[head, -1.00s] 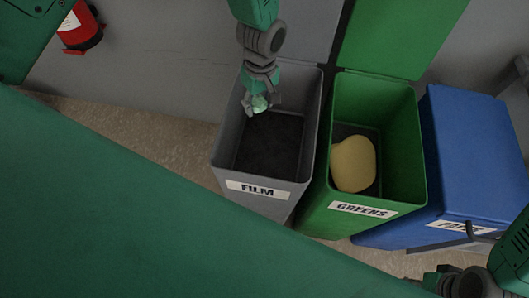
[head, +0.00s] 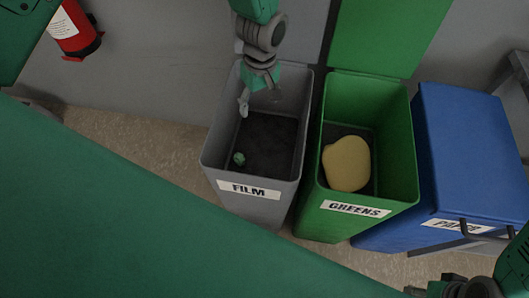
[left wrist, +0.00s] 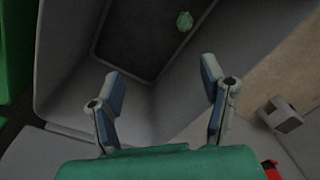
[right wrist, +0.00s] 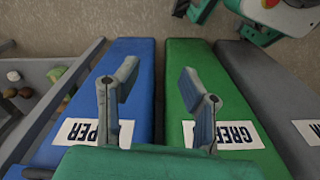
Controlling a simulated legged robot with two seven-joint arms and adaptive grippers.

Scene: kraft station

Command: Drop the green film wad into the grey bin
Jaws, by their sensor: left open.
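The green film wad (head: 239,159) is inside the grey bin (head: 214,150), low in its left part, apart from my gripper. The bin carries a FILM label. My left gripper (head: 258,103) is open and empty over the bin's back part. In the left wrist view the wad (left wrist: 184,21) shows beyond the open fingers (left wrist: 162,95), against the dark inside of the bin. My right gripper (right wrist: 157,90) has its fingers spread with nothing between them in the right wrist view. In the head view only part of it shows at the lower right corner.
A green GREENS bin (head: 413,180) stands open beside the grey bin, with a yellow rounded thing (head: 347,164) in it. A blue bin (head: 470,150) with a closed top is to its right. A red extinguisher (head: 74,30) stands at the upper left.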

